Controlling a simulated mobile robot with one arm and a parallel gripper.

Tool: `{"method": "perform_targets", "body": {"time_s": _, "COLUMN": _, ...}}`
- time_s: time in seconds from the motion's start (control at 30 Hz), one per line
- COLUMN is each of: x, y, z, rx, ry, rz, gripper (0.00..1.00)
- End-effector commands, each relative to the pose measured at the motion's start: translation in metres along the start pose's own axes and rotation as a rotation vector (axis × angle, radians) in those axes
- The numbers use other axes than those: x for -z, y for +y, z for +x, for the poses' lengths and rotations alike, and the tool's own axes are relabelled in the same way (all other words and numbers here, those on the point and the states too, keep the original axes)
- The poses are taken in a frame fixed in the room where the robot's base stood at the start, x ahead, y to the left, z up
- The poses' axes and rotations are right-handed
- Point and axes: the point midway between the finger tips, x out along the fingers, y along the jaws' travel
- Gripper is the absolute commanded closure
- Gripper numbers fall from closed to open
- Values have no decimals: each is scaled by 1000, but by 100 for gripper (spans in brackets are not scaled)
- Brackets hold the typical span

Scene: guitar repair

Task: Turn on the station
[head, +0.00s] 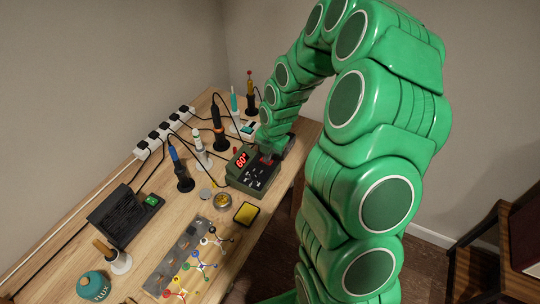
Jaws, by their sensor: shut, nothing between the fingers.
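The station (252,181) is a dark green box with a black front panel on the workbench. Its red display (241,160) reads what looks like 60°. A small red part, perhaps a switch, shows on its top near my gripper. My gripper (268,156) is at the end of my green arm, over the far right part of the station. It is shut and empty. The fingertips are small and dark here, and I cannot tell whether they touch the station.
Several soldering irons in stands, such as a blue one (180,170), stand behind and left of the station. A power strip (163,133) runs along the wall.

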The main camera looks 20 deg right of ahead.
Motion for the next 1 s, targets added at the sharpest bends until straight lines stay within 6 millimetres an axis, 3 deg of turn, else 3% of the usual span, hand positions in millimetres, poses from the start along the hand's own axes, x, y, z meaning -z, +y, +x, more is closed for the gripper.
{"method": "perform_targets", "body": {"time_s": 0.7, "x": -5, "y": -10, "z": -102, "rx": 5, "ry": -15, "rz": -2, "gripper": 100}}
{"method": "perform_targets", "body": {"time_s": 1.0, "x": -4, "y": -11, "z": -130, "rx": 7, "ry": -12, "rz": -2, "gripper": 100}}
